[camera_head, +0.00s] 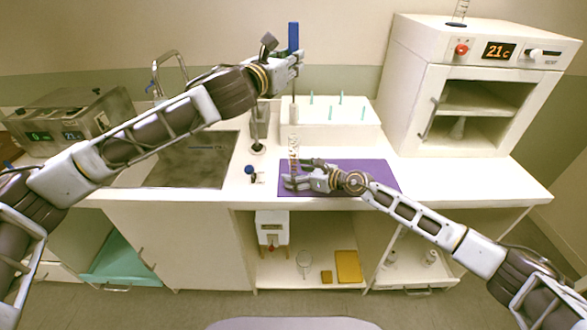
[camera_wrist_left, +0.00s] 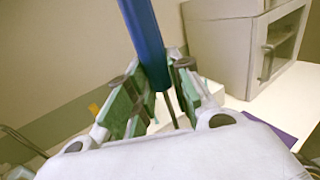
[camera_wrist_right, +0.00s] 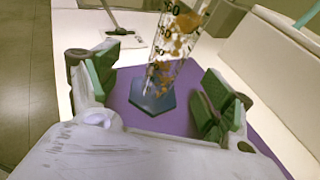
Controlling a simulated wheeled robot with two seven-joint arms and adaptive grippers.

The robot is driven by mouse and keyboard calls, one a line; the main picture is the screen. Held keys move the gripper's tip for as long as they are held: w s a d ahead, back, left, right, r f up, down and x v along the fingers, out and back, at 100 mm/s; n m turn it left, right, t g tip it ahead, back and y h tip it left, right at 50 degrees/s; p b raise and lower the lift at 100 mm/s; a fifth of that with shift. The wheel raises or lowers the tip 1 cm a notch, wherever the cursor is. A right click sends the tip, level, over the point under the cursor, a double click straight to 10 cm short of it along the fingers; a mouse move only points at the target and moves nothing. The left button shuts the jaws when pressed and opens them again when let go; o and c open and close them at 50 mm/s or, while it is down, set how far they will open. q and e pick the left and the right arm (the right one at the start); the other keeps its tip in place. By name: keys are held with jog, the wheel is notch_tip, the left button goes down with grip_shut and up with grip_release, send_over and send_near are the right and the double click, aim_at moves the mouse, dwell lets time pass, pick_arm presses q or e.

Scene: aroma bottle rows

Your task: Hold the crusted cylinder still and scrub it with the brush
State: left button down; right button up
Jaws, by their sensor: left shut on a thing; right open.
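The crusted cylinder (camera_head: 293,150) is clear, stands upright on the purple mat (camera_head: 372,176), and carries brown crust. In the right wrist view the cylinder (camera_wrist_right: 176,50) has a blue hexagonal base (camera_wrist_right: 150,98). My right gripper (camera_head: 291,174) is open, low at the cylinder, its fingers apart on either side of it in the right wrist view (camera_wrist_right: 160,95). The brush (camera_head: 293,37) has a blue handle, which also shows in the left wrist view (camera_wrist_left: 145,40). My left gripper (camera_head: 296,60) is shut on it and holds it upright above the cylinder, its thin shaft pointing down.
A white rack (camera_head: 350,112) with green pegs stands behind the mat. A sink (camera_head: 195,160) lies to the left. A small blue-topped item (camera_head: 249,169) is near the mat's left edge. A white oven (camera_head: 470,85) stands at the right.

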jog(key=shift+v, duration=5.85)
